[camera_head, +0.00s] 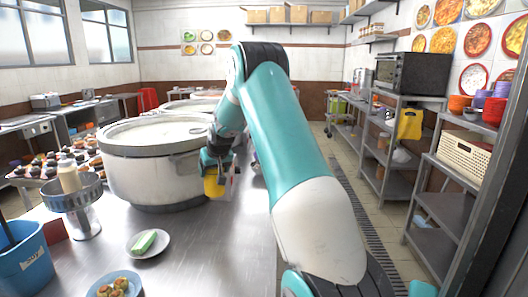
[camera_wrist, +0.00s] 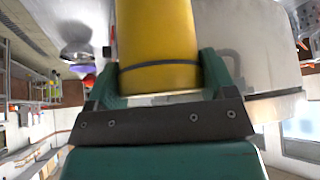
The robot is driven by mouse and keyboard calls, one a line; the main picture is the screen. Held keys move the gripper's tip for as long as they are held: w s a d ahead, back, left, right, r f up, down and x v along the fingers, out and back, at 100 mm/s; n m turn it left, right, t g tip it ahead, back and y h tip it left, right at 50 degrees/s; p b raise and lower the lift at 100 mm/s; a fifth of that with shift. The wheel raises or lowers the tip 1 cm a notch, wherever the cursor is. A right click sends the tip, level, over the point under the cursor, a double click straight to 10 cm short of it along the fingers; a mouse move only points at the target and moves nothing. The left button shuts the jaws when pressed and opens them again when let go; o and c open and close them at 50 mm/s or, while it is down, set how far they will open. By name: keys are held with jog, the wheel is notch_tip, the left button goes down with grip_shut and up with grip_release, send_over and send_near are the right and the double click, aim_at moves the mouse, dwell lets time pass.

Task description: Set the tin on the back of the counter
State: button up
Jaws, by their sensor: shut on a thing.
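A yellow tin (camera_head: 213,186) with a dark band is in my gripper (camera_head: 217,168). In the wrist view the tin (camera_wrist: 158,35) fills the space between the two green fingers of my gripper (camera_wrist: 158,80), which are shut on it. In the head view the tin hangs over the steel counter (camera_head: 215,235), just right of the large stockpot. Whether its base touches the counter is hard to tell. The counter runs away from me beside the pots.
A large white stockpot (camera_head: 150,165) stands close on the left, with more pots behind it. A steel strainer stand (camera_head: 80,205), a plate with a green block (camera_head: 148,243), a blue bowl of food (camera_head: 114,286) and a blue bucket (camera_head: 22,262) stand nearer. Shelves (camera_head: 440,180) line the right.

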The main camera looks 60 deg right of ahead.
jog(key=s+d+r+m+b, duration=0.1)
jog(key=s+d+r, duration=0.1)
jog(key=d, duration=0.3)
jog(key=s+d+r+h+b, duration=0.1)
jog(key=s+d, duration=0.2)
jog(key=d, duration=0.1)
jog(key=s+d+r+m+b, duration=0.1)
jog(key=s+d+r, duration=0.1)
jog(key=d, duration=0.3)
jog(key=shift+g, duration=0.4)
jog(key=shift+a+f+p, duration=0.2)
jog(key=shift+f+p, duration=0.7)
jog(key=shift+f, duration=8.95)
